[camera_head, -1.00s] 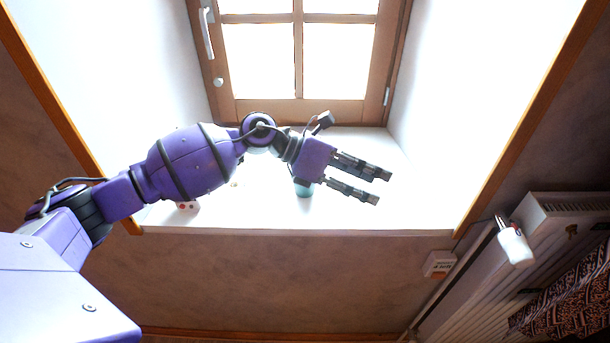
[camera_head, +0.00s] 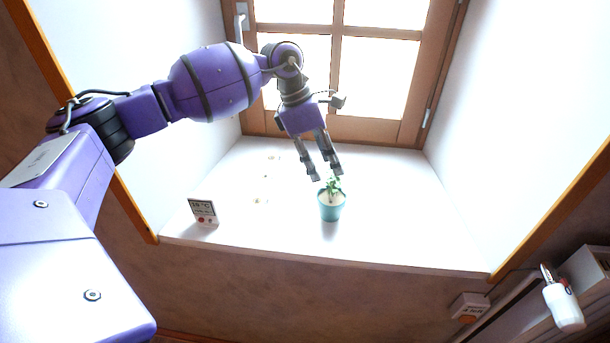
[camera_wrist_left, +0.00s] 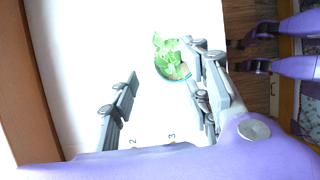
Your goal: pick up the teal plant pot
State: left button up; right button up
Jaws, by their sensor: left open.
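The teal plant pot (camera_head: 330,207) stands upright on the white window sill (camera_head: 400,225), with a small green plant in it. My left gripper (camera_head: 326,177) points down above the pot, with its fingertips close to the leaves in the head view. It is open and empty. In the left wrist view the teal plant pot (camera_wrist_left: 187,74) shows from above, mostly covered by leaves. It lies between the open fingers of my left gripper (camera_wrist_left: 165,85), nearer the right-hand fingers. I cannot tell whether any finger touches it. Purple parts at the wrist view's right edge may be my right arm.
The wooden window (camera_head: 350,130) closes off the back, and white walls bound both sides. The sill right of the pot is clear. A white radiator valve (camera_head: 563,307) is at lower right.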

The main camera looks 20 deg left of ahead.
aim_at(335, 178)
pick_arm(q)
jog(key=shift+x, duration=0.95)
jog(key=x, duration=0.2)
jog(key=b+x, duration=0.1)
jog(key=shift+d+f, duration=0.3)
jog(key=shift+d, duration=0.1)
jog(key=shift+d+f, duration=0.1)
jog(key=shift+c, duration=1.2)
jog(key=c, duration=0.9)
jog(key=shift+r, duration=0.2)
grip_shut()
pick_arm(e)
jog(key=shift+s+d+f, duration=0.3)
jog(key=shift+s+f, duration=0.25)
jog(key=shift+s+d+f, duration=0.25)
jog(key=shift+s+f, duration=0.25)
jog(key=shift+s, duration=0.05)
